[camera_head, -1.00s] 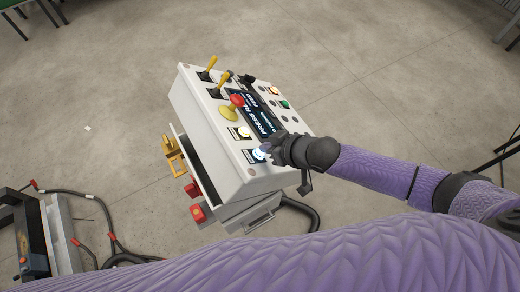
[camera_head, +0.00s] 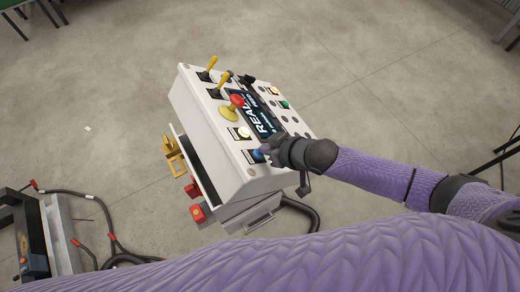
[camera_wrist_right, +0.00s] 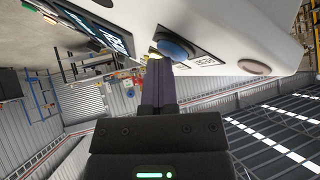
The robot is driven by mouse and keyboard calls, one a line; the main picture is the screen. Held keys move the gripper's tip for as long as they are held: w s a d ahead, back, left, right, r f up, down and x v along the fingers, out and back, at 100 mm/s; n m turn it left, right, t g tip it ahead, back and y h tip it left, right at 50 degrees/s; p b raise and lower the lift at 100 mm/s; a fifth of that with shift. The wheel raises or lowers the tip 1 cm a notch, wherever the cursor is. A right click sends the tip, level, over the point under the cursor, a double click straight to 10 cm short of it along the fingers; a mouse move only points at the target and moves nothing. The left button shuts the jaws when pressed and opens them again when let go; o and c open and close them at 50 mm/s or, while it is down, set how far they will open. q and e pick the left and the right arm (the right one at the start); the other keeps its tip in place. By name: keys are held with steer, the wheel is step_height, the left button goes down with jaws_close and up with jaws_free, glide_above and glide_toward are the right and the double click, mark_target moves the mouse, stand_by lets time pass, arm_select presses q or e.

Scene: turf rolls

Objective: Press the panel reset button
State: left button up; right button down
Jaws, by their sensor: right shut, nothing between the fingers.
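The control panel (camera_head: 205,120) is a white sloped box with a dark screen (camera_head: 262,118) that shows large text starting "REA". A blue round button (camera_head: 256,156) sits on the panel's near corner; it also shows in the right wrist view (camera_wrist_right: 176,47), unlit. My right gripper (camera_head: 268,150) is shut and empty, its fingertips at the blue button. In the right wrist view the closed fingertips (camera_wrist_right: 158,62) are right beside the button's edge; I cannot tell whether they touch it. My left gripper is not in view.
The panel also carries yellow-handled levers (camera_head: 220,80), a red mushroom button (camera_head: 236,101), a lit yellowish button (camera_head: 243,133) close to the blue one, and a green button (camera_head: 284,104). A black cable (camera_head: 305,212) loops beside the panel. The concrete floor around is mostly clear.

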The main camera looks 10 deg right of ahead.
steer(key=shift+w+d+r+p, duration=0.15)
steer(key=shift+d+r+p, duration=0.3)
steer(key=shift+r, duration=0.1)
steer(key=d+r+p, duration=0.1)
steer(key=r, duration=0.1)
steer(key=w+d+r+p, duration=0.1)
steer(key=d, duration=0.1)
steer(key=shift+r, duration=0.4)
stand_by(0.5)
